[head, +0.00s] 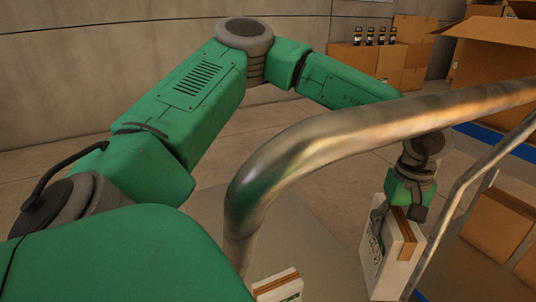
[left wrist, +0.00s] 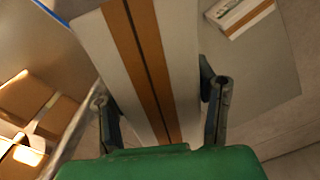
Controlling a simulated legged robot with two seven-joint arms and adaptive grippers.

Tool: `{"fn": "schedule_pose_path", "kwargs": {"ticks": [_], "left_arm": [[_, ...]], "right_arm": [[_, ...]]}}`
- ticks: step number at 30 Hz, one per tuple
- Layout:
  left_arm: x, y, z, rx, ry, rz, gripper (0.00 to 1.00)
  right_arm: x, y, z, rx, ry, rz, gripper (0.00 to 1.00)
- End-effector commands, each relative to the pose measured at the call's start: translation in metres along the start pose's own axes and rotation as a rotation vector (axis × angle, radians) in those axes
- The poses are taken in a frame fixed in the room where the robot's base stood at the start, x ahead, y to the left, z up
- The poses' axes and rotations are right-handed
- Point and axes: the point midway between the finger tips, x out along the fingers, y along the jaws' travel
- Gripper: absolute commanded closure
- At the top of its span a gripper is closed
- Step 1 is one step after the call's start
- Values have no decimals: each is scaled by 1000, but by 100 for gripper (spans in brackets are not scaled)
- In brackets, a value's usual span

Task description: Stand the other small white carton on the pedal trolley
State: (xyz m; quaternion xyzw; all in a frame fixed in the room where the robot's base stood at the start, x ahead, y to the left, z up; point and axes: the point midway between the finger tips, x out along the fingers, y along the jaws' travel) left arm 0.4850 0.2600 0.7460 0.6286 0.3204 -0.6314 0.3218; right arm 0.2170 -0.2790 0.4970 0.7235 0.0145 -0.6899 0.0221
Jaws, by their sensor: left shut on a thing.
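My left gripper (head: 398,208) reaches over beyond the metal rail and is shut on a small white carton (head: 396,258) with a brown tape strip. The held carton hangs upright below the gripper; its lower end is partly behind the rail. In the left wrist view the carton (left wrist: 165,45) fills the space between the two fingers (left wrist: 163,108). The other small white carton (head: 278,287) stands on a grey flat deck (head: 318,250), likely the pedal trolley's; it also shows in the left wrist view (left wrist: 240,17). My right gripper is not in view.
A thick bent metal rail (head: 330,145) crosses in front of my left forearm. Brown boxes (head: 497,222) lie at the right beside a thinner rail. Stacked cartons with several dark bottles (head: 370,36) stand at the back. Bare grey deck lies between the two white cartons.

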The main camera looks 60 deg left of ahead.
Motion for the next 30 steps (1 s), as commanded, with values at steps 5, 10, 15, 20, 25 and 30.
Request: {"fn": "schedule_pose_path", "kwargs": {"ticks": [5,10,15,20,25,30], "left_arm": [[37,0,-23,-345,3,1,99],[75,-7,-49,-690,3,1,99],[114,-18,-78,-1048,2,2,99],[150,-34,-109,-1401,1,2,99],[185,-54,-140,-1752,1,3,99],[207,-70,-164,-1999,0,4,99]], "right_arm": [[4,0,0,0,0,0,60],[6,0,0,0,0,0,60],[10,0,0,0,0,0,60],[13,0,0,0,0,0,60],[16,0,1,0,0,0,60],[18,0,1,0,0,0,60]]}}
